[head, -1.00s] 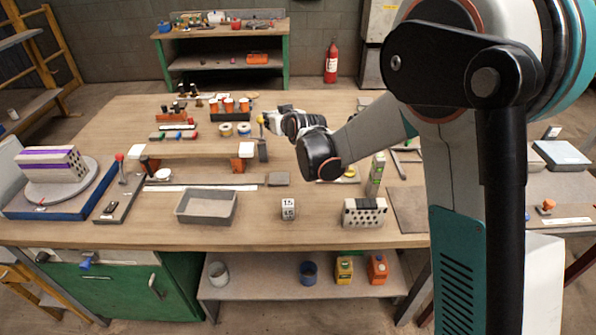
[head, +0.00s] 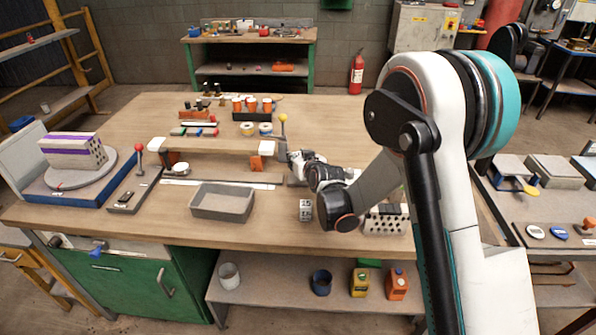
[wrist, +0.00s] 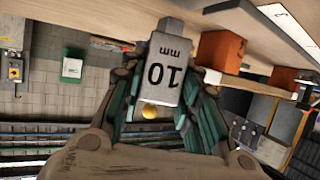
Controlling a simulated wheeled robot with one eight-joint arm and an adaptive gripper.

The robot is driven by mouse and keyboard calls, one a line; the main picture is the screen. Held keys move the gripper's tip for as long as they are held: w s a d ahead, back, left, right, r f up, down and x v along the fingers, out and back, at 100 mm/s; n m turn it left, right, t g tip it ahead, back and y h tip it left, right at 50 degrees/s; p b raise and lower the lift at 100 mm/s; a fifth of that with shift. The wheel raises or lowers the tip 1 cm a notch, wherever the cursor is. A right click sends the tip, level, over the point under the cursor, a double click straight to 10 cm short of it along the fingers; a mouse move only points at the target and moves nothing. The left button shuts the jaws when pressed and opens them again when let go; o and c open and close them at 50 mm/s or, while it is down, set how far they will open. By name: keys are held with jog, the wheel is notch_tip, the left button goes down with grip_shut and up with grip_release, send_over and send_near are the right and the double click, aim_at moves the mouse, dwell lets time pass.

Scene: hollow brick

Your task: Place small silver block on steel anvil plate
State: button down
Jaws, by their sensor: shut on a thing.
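My gripper (head: 292,158) is shut on the small silver block (wrist: 168,68), which is marked "10 mm" in the wrist view. The green-grey fingers (wrist: 165,115) lie on both sides of it. In the head view the block is too small to make out. A dark post with a yellow knob (head: 283,118) stands beside my gripper. I cannot tell the exact gap between block and plate.
A raised wooden shelf (head: 215,146) with orange blocks (head: 257,163) stands to the left of my gripper. A grey tray (head: 222,202), a white numbered cube (head: 306,209) and a perforated block (head: 386,219) are nearer the front edge.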

jog(key=shift+f+b, duration=0.7)
jog(key=shift+f, duration=1.2)
jog(key=shift+f, duration=0.2)
jog(key=c, duration=1.2)
grip_release()
